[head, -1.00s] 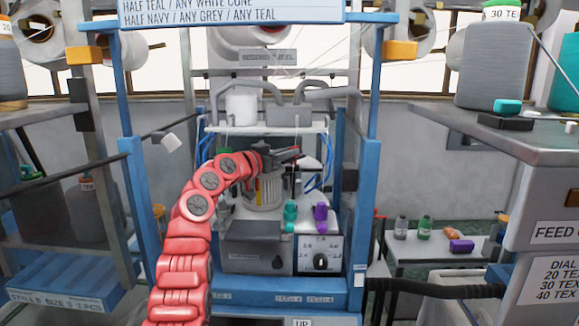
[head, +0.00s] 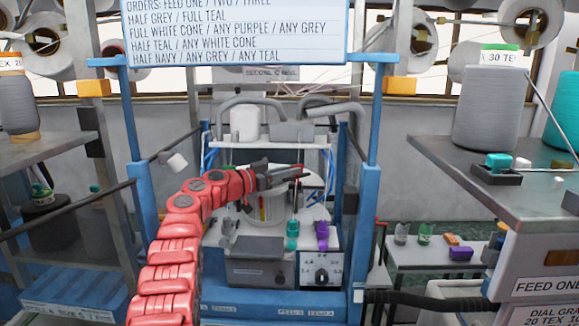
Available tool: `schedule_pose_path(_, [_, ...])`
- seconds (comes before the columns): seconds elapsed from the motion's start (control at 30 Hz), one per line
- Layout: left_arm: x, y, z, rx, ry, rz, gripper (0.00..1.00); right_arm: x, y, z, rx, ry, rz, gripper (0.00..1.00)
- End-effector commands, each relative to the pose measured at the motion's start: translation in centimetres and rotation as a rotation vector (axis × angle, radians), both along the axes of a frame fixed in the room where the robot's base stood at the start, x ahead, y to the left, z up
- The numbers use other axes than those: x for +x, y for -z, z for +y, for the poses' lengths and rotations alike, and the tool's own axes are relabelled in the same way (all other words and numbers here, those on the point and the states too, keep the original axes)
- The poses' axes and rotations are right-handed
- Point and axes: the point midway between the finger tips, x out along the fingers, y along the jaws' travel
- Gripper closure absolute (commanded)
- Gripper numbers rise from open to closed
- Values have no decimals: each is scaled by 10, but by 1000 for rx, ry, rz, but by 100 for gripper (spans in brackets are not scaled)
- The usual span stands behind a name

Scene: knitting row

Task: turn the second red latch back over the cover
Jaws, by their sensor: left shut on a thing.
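My left gripper (head: 291,172) reaches in from the left on my red arm, over the top of the knitting machine. Its dark jaws are shut on a small red piece, which looks like a red latch (head: 299,168); the jaws hide most of it. Below is the machine's round white cover (head: 315,183), partly hidden behind the gripper and arm. I cannot tell the latch's exact angle to the cover. The other latches cannot be made out. My right gripper is not in view.
A teal peg (head: 292,234) and a purple peg (head: 322,234) stand on the machine's front, above a dial (head: 321,276). Blue posts (head: 366,200) flank the machine. A grey shelf (head: 450,165) with cones juts in at right. An order board (head: 235,30) hangs above.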

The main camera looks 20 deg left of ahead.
Motion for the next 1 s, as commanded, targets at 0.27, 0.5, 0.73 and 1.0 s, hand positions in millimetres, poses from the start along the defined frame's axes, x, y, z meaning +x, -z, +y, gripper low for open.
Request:
schedule_pose_path(0.27, [0,0,0,-2,9,0,100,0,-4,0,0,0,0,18])
schedule_pose_path(0.5, [0,1,0,-1,9,0,100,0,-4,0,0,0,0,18])
schedule_pose_path(0.73, [0,0,0,-1,9,0,63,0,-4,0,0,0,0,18])
schedule_pose_path(1.0, [0,0,0,-1,9,-1,56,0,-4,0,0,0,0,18])
